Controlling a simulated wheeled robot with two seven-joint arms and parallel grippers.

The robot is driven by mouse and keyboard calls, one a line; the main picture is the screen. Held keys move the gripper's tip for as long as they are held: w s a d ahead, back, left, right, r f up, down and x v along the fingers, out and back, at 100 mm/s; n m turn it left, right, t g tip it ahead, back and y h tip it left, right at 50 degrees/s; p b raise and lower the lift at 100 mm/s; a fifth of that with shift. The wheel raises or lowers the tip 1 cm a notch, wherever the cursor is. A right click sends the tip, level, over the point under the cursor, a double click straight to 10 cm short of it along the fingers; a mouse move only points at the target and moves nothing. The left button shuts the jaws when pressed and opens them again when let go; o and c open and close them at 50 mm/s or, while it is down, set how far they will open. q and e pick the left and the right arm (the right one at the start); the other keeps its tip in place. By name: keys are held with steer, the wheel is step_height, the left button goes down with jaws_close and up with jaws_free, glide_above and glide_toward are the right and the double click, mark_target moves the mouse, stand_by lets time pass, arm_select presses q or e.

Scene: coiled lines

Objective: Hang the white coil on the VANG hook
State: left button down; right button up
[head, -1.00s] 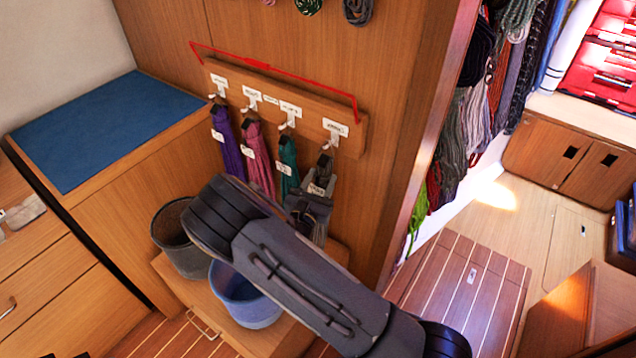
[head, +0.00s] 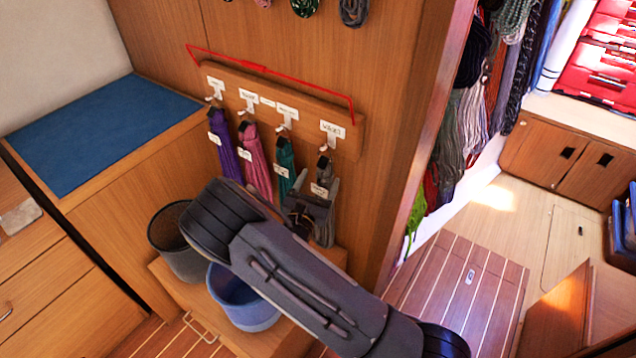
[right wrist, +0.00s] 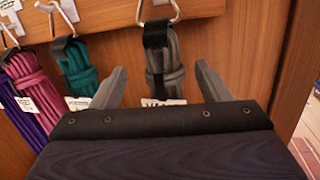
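The white coil (right wrist: 166,62), pale grey in this light with a black strap at its top, hangs under the rightmost hook (right wrist: 158,14). Its strap meets the hook's bottom bend; whether it is fully seated I cannot tell. In the head view the coil (head: 324,172) is below that hook's label (head: 333,129), which is hard to read but looks like VANG. My right gripper (right wrist: 160,68) is open, one finger on each side of the coil, with visible gaps. It also shows in the head view (head: 318,182), partly hidden by my arm. My left gripper is out of view.
Purple (head: 224,145), pink (head: 256,162) and teal (head: 286,165) coils hang on the hooks to the left. A grey bin (head: 178,245) and a blue bucket (head: 240,300) stand below. A wooden panel edge (head: 405,170) is close on the right.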

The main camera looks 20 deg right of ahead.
steer(key=shift+f, duration=0.1)
steer(key=r+b+v, duration=0.1)
steer(key=v, duration=0.7)
steer(key=s+d+r+m+g+y, duration=0.1)
steer(key=s+d+m+g+y, duration=0.3)
steer(key=s+m+g, duration=0.45)
steer(key=s+d+m+g+y, duration=0.2)
steer(key=s+d+m+g, duration=0.45)
steer(key=s+m, duration=0.25)
steer(key=s+a+r+m+t+y+p, duration=0.1)
steer(key=s+a+r+m+t+y, duration=0.5)
steer(key=s+a+r+m+y, duration=0.2)
steer(key=shift+a+r+m+t+y, duration=0.4)
steer(key=shift+a+r+m+y, duration=0.85)
steer(key=shift+a+r+y, duration=0.7)
steer(key=shift+d+r, duration=0.25)
steer(key=shift+d, duration=0.15)
